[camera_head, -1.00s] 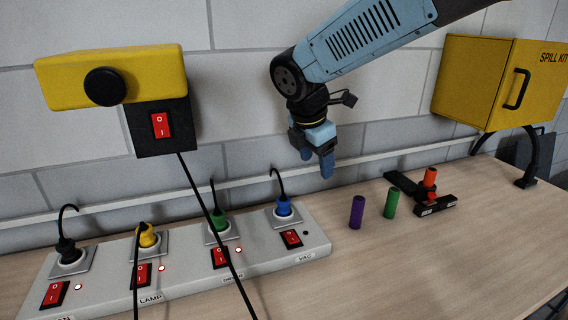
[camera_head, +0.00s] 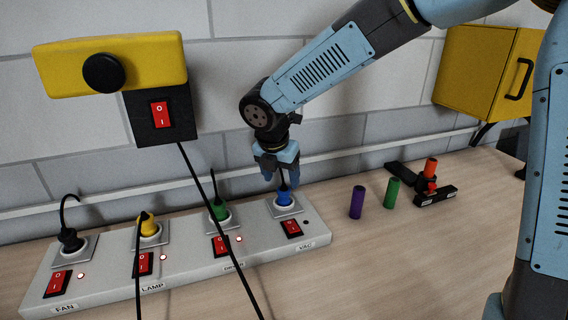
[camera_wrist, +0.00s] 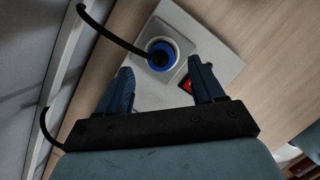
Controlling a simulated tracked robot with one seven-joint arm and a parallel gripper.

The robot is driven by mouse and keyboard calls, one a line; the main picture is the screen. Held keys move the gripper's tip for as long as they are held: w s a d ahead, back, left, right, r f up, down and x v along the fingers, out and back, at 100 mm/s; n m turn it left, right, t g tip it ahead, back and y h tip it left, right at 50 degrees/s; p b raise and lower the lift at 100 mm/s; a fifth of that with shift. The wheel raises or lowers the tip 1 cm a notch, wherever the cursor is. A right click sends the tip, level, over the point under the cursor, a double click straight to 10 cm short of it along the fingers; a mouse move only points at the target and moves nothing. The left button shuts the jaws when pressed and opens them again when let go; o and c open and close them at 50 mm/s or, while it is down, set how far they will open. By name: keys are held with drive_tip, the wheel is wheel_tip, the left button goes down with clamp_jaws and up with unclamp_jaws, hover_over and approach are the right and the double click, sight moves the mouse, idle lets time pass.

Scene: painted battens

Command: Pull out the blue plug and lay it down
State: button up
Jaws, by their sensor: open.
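The blue plug (camera_head: 285,197) sits upright in the rightmost socket of the white power strip (camera_head: 190,263), above the VAC label. Its black cable rises from its top. My gripper (camera_head: 281,180) is open, pointing down just above the plug. In the wrist view the blue plug (camera_wrist: 160,55) lies ahead of the open fingertips (camera_wrist: 160,75), roughly between their lines, with the cable arching to the upper left. I cannot tell exactly how far the fingertips are from the plug. The red switch (camera_head: 292,228) stands in front of this socket.
Black, yellow (camera_head: 148,225) and green (camera_head: 218,211) plugs fill the other sockets. A yellow-and-black switch box (camera_head: 110,75) hangs at left, its cable crossing the strip. Purple (camera_head: 357,202) and green (camera_head: 392,193) cylinders stand at right. The front right of the bench is clear.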

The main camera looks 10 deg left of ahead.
sight(284, 188)
drive_tip(key=shift+x, duration=3.15)
drive_tip(key=c, duration=1.2)
drive_tip(key=shift+r, duration=0.1)
drive_tip(key=shift+r, duration=0.1)
drive_tip(key=shift+r, duration=1.35)
